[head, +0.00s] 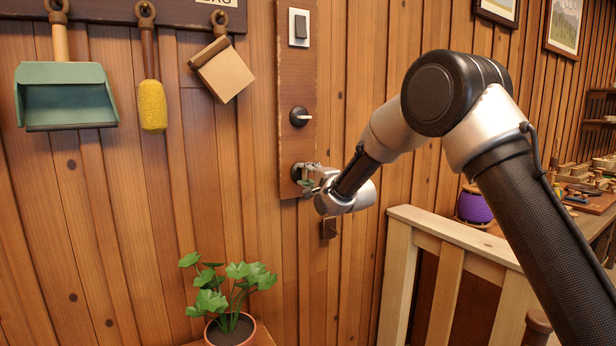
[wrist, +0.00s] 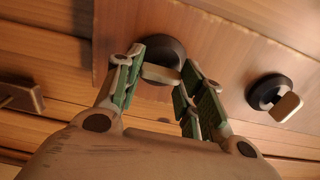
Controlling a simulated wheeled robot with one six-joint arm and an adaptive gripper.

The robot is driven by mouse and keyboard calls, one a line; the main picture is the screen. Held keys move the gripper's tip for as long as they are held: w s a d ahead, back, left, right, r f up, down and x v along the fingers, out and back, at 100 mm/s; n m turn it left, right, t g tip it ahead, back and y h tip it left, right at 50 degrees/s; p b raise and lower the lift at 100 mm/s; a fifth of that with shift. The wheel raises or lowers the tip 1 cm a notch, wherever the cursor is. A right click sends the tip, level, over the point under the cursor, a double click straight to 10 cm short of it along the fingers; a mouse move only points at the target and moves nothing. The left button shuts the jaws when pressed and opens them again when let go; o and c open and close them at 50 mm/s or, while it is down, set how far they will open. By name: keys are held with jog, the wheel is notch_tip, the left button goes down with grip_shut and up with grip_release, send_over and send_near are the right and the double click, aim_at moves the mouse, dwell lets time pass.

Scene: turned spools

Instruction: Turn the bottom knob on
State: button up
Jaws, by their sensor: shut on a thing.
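A dark wooden panel (head: 296,75) on the plank wall carries two black round knobs with pale handles, one above the other. The bottom knob (head: 296,172) is partly hidden behind my gripper (head: 305,177) in the head view. In the wrist view the bottom knob (wrist: 163,52) is at top centre, and its pale handle sits between the green-padded fingers of my gripper (wrist: 162,77), which is shut on it. The upper knob (head: 299,116) is free, its handle pointing sideways to the right; it shows at right in the wrist view (wrist: 267,92).
A rocker switch (head: 299,27) tops the panel. A potted plant (head: 232,310) stands below. A small brown wall piece (head: 328,228) is just under my gripper. A wooden railing (head: 398,280) is at right.

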jog(key=shift+f, duration=0.1)
jog(key=o, duration=1)
jog(key=v, duration=1.2)
